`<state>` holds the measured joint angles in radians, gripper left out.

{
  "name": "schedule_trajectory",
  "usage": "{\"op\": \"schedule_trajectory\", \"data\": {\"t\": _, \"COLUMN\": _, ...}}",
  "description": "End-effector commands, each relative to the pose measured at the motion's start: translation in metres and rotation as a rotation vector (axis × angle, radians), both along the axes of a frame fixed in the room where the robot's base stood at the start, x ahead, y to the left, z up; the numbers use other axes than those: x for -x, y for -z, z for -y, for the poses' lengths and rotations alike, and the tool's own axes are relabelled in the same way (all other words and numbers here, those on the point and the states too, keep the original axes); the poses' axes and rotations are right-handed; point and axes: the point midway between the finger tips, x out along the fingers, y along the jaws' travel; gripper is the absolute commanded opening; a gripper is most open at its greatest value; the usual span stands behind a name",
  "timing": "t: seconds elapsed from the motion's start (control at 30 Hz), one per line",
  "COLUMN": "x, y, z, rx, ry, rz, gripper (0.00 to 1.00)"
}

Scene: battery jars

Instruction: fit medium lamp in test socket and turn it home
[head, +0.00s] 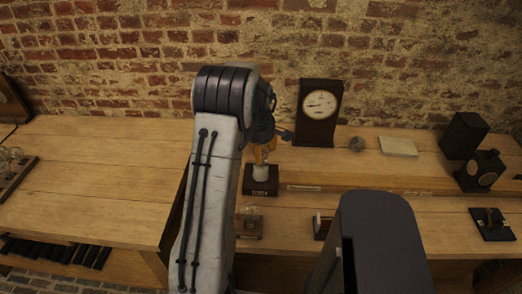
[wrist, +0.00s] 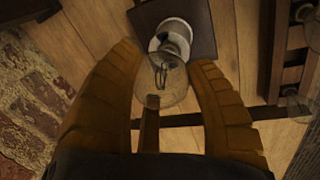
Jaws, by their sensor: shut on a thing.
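The medium lamp (wrist: 160,80) is a clear glass bulb with a visible filament, seen between my fingers in the wrist view. My gripper (wrist: 163,62) is shut on it, with one yellow-brown finger on each side. The lamp's cap end meets the white test socket (wrist: 155,45), which sits on a dark square base (wrist: 203,25). How deep the cap sits is hidden. In the head view my gripper (head: 263,155) points down over the white socket (head: 261,172) and its dark base (head: 260,187). The lamp is mostly hidden by the fingers there.
A dark-cased dial meter (head: 319,112) stands behind and right of the socket. A rack with bulbs (head: 14,172) lies at far left. Dark boxes (head: 464,135) stand at right. A glass item (head: 249,222) sits on the lower ledge. The left bench top is largely clear.

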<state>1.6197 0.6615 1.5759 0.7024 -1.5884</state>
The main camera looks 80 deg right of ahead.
Motion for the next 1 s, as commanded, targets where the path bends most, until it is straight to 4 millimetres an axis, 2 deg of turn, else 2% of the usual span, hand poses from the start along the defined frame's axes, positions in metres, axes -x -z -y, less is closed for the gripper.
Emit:
{"op": "schedule_trajectory", "data": {"t": 0.03, "x": 0.000, "y": 0.000, "z": 0.000, "rx": -0.001, "ry": 0.000, "rz": 0.000, "gripper": 0.29}}
{"op": "schedule_trajectory", "data": {"t": 0.2, "x": 0.000, "y": 0.001, "z": -0.001, "rx": -0.002, "ry": 0.000, "rz": 0.000, "gripper": 0.14}}
{"op": "schedule_trajectory", "data": {"t": 0.23, "x": 0.000, "y": 0.001, "z": -0.001, "rx": -0.002, "ry": 0.000, "rz": 0.000, "gripper": 0.51}}
{"op": "schedule_trajectory", "data": {"t": 0.5, "x": 0.000, "y": 0.000, "z": 0.000, "rx": -0.002, "ry": 0.000, "rz": 0.000, "gripper": 0.75}}
{"op": "schedule_trajectory", "data": {"t": 0.8, "x": 0.000, "y": -0.001, "z": 0.000, "rx": -0.001, "ry": 0.000, "rz": 0.000, "gripper": 0.76}}
{"op": "schedule_trajectory", "data": {"t": 1.0, "x": 0.000, "y": -0.019, "z": -0.003, "rx": 0.002, "ry": 0.000, "rz": 0.000, "gripper": 0.76}}
